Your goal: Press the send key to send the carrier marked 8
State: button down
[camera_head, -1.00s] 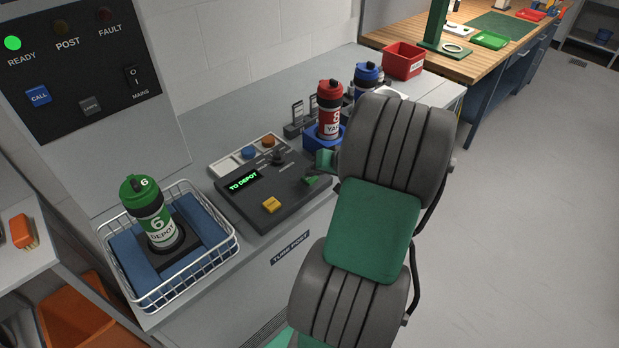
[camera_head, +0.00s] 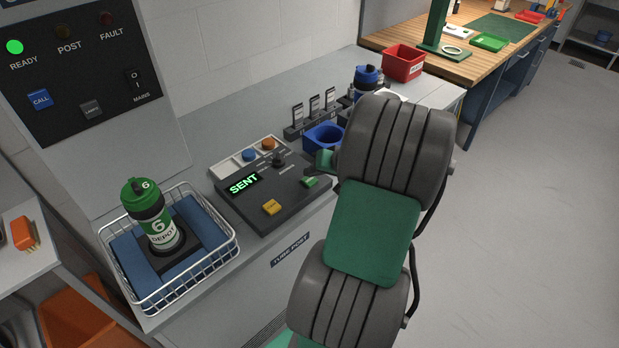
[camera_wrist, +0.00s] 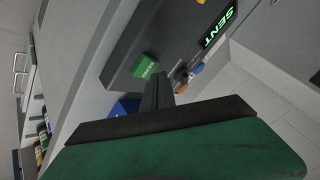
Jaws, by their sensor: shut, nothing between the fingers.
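The dark control panel (camera_head: 262,212) carries a green send key (camera_head: 310,182); in the wrist view the key (camera_wrist: 145,66) is uncovered. The panel's display (camera_head: 244,185) reads SENT in green. My gripper (camera_wrist: 158,80) is shut and empty, its fingertips just beside the key in the wrist view; I cannot tell whether they touch the panel. The blue cup (camera_head: 322,138) behind the panel is empty. No carrier marked 8 can be read. A green carrier marked 6, DEPOT (camera_head: 158,222), stands upright in a wire basket (camera_head: 190,282).
A blue-capped carrier (camera_head: 367,78) stands behind my arm, partly hidden. A yellow key (camera_head: 271,207), a blue button (camera_head: 249,155) and an orange button (camera_head: 268,144) are on the panel. A red bin (camera_head: 404,61) stands further back. The READY lamp (camera_head: 14,47) is lit green.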

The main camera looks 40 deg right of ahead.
aim_at(312, 182)
jog(key=shift+r, duration=0.2)
notch_tip(312, 182, up, 5)
jog(key=p, duration=0.3)
jog(key=shift+p, duration=0.3)
dwell(0.5)
jog(key=s+a+f+m+g+y, duration=0.1)
jog(key=s+a+f+g, duration=0.15)
jog(key=s+f, duration=0.4)
jog(key=s+a+f+m+g, duration=0.1)
jog(key=s+a+f+g, duration=0.2)
jog(key=s, duration=0.6)
jog(key=s+a+r+g, duration=0.3)
jog(key=a, duration=0.1)
jog(key=w+a+r+n+t, duration=0.1)
jog(key=w+a+r+n, duration=0.2)
jog(key=a, duration=0.4)
jog(key=w+a+r+n+t+h, duration=0.1)
jog(key=w+a+r+n, duration=0.2)
jog(key=a+r, duration=0.3)
jog(key=w+a+r+n+t+h, duration=0.1)
jog(key=w+a+r+n, duration=0.2)
jog(key=a, duration=0.5)
jog(key=shift+w+a+r+n, duration=0.15)
jog(key=shift+a+r+n, duration=0.25)
jog(key=shift+r, duration=0.45)
